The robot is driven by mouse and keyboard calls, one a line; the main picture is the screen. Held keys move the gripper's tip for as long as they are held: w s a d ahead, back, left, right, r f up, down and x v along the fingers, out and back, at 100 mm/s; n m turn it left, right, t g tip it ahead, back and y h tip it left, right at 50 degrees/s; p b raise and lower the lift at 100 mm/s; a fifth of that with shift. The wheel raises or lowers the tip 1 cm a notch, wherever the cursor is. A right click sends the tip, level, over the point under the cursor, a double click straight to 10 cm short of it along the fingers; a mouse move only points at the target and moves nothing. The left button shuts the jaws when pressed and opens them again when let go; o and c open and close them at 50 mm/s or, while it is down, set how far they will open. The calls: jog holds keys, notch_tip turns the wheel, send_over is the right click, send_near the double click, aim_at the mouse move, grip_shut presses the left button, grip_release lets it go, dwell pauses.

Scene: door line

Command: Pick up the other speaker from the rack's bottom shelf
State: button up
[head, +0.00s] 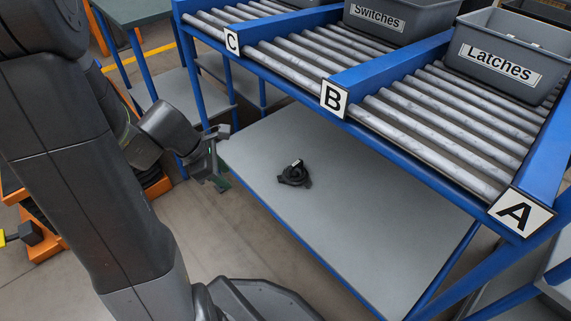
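My gripper (222,160) is left of the speaker, near the shelf's left end and apart from the speaker. Its fingers look spread, with nothing seen between them. The fingertips are small and dark in this view.
Above the shelf, blue-framed roller lanes marked C (232,41), B (334,98) and A (521,212) hold grey bins labelled Switches (377,17) and Latches (499,64). Blue posts edge the shelf. The shelf around the speaker is bare.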

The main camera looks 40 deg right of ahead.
jog(key=w+d+f+n+t, duration=0.1)
jog(key=w+d+f+n, duration=0.1)
jog(key=d, duration=0.4)
jog(key=w+d+f+n, duration=0.1)
jog(key=d, duration=0.5)
jog(key=n+p, duration=0.1)
jog(key=n, duration=0.3)
send_near(296, 163)
jog(key=shift+t, duration=0.4)
jog(key=d+f+b, duration=0.1)
jog(key=f, duration=0.1)
jog(key=s+d+f+b, duration=0.1)
jog(key=f+b, duration=0.1)
jog(key=shift+s+d, duration=0.1)
jog(key=shift+d, duration=0.05)
jog(key=shift+d+f+b, duration=0.15)
jog(key=shift+f+b, duration=0.05)
jog(key=shift+b, duration=0.1)
jog(key=f+b, duration=0.2)
jog(key=f, duration=0.1)
jog(key=f+b, duration=0.1)
jog(key=shift+w+d+f, duration=0.25)
jog(key=shift+d+f+b, duration=0.25)
jog(key=shift+f+b, duration=0.1)
jog(key=shift+r, duration=0.1)
grip_shut()
